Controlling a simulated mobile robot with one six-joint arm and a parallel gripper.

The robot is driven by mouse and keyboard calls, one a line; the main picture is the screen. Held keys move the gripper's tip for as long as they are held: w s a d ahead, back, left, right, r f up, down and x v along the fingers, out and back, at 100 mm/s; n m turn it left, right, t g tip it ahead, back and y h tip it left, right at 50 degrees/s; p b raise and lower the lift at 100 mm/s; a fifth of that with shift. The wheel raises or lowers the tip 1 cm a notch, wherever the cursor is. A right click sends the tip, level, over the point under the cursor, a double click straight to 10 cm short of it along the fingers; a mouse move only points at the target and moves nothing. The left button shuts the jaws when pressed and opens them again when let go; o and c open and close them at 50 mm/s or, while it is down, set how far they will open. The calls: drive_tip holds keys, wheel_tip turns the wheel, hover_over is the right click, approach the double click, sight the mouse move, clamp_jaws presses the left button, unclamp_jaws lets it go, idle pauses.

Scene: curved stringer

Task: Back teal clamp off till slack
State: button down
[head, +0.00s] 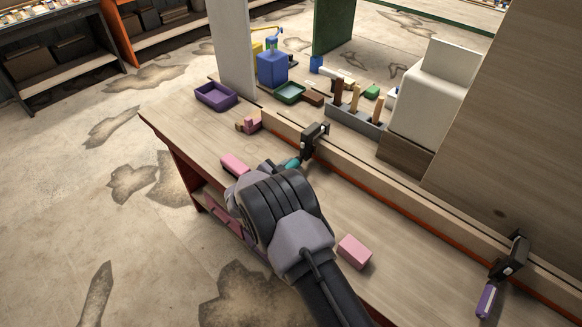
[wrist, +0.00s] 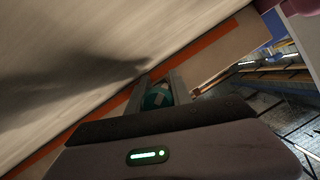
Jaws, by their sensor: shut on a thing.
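The teal clamp's black body (head: 314,139) sits across the long wooden strip at the bench's back edge. Its teal handle (head: 292,163) points toward my gripper; it also shows in the wrist view (wrist: 157,97) between the two fingers. My gripper (wrist: 158,90) is shut on the teal handle. In the head view my wrist and arm hide the fingers and part of the handle. A second black clamp (head: 511,258) with a purple handle (head: 486,299) sits on the strip at the right.
Pink blocks lie on the bench (head: 180,128), one beside my wrist (head: 234,164) and one right of my arm (head: 354,251).

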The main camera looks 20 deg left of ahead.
drive_tip(key=n+h+b, duration=0.1)
drive_tip(key=n+g+h, duration=0.1)
drive_tip(key=n, duration=0.1)
drive_tip(key=shift+s+d+f+n+b, duration=0.1)
drive_tip(key=shift+d+f+n+b, duration=0.1)
drive_tip(key=shift+n+b, duration=0.15)
drive_tip(key=shift+d+r+n+g+h+b, duration=0.15)
drive_tip(key=shift+n+g+h+b, duration=0.15)
drive_tip(key=shift+n+h+b, duration=0.7)
drive_tip(key=shift+n, duration=0.25)
drive_tip(key=c, duration=1.4)
unclamp_jaws()
drive_tip(key=shift+c, duration=0.2)
drive_tip(key=shift+s, duration=0.1)
drive_tip(key=p+v, duration=0.4)
drive_tip(key=v, duration=1.3)
